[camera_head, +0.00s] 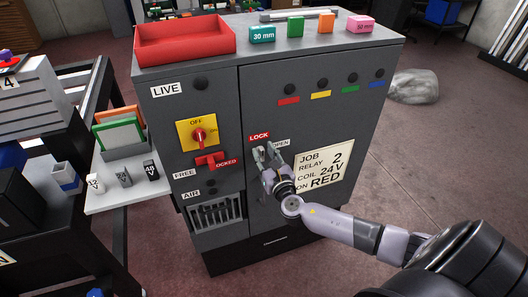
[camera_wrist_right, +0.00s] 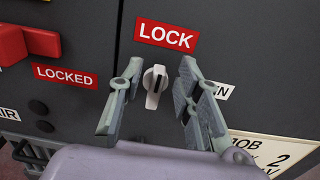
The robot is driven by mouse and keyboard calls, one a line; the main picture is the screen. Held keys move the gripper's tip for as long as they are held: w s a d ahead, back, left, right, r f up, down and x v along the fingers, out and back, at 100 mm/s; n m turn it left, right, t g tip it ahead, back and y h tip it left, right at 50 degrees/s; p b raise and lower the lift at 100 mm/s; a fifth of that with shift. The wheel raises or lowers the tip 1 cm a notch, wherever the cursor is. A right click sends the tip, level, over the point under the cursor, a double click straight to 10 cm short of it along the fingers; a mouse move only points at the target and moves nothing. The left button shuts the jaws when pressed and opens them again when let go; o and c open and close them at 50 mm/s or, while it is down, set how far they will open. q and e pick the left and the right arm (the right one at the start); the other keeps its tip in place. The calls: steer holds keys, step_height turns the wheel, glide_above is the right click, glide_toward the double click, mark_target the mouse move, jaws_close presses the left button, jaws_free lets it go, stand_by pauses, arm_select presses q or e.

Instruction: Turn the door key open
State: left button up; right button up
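The door key (camera_wrist_right: 154,85) is a small light-grey key on the dark cabinet door, just below the red LOCK label (camera_wrist_right: 167,35). In the right wrist view it stands roughly upright, with a slight tilt. My right gripper (camera_wrist_right: 157,82) is open, with one finger on each side of the key. Gaps show between the key and both fingers. In the head view my right gripper (camera_head: 268,153) is at the door below the LOCK label and hides the key. The OPEN label (camera_head: 281,143) is to the right, partly covered by a finger in the wrist view. My left gripper is not in view.
Left of the door are a red handle (camera_head: 210,161) beside a LOCKED label and a yellow OFF switch (camera_head: 197,134). A red tray (camera_head: 185,50) and several coloured blocks stand on the cabinet top. A white shelf (camera_head: 125,195) juts out at the left.

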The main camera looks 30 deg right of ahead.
steer(key=shift+w, duration=0.25)
steer(key=shift+c, duration=0.4)
jaws_close()
